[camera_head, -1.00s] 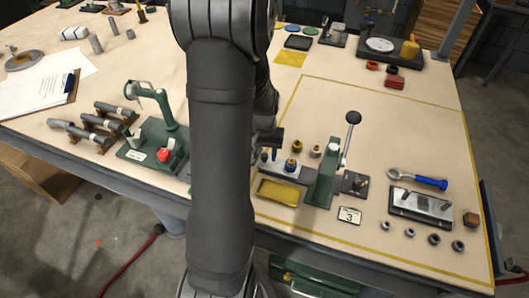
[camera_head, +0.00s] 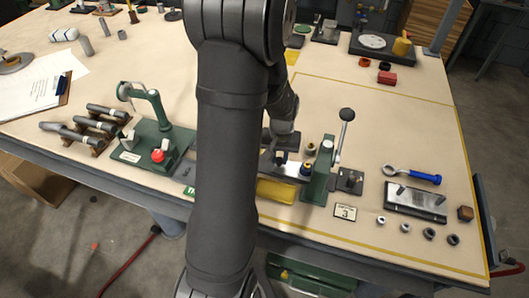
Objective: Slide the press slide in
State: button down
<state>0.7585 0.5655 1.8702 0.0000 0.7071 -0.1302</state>
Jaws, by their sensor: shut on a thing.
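The green press (camera_head: 318,172) stands at the front right of the table, its black-knobbed lever (camera_head: 346,125) upright. To its left is the pale press slide (camera_head: 268,168), carrying a small blue and brass part (camera_head: 306,168) close against the press frame. A dark knob-like piece (camera_head: 281,157) stands at the slide's left part. My gripper (camera_head: 282,150) is low over that piece and shut on it, as far as I can see; the fingertips are small and dark. My arm hides the slide's far left end.
A yellow tray (camera_head: 276,191) lies in front of the slide. A brass part (camera_head: 310,148) stands behind it. A green fixture (camera_head: 155,140) stands left.

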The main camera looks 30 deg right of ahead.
aim_at(293, 168)
jog(key=s+d, duration=0.3)
jog(key=shift+s+d, duration=0.2)
jog(key=c, duration=1.3)
grip_release()
jog(key=shift+s+d, duration=0.1)
jog(key=shift+o, duration=0.2)
jog(key=shift+r, duration=0.3)
notch_tip(293, 168, up, 17)
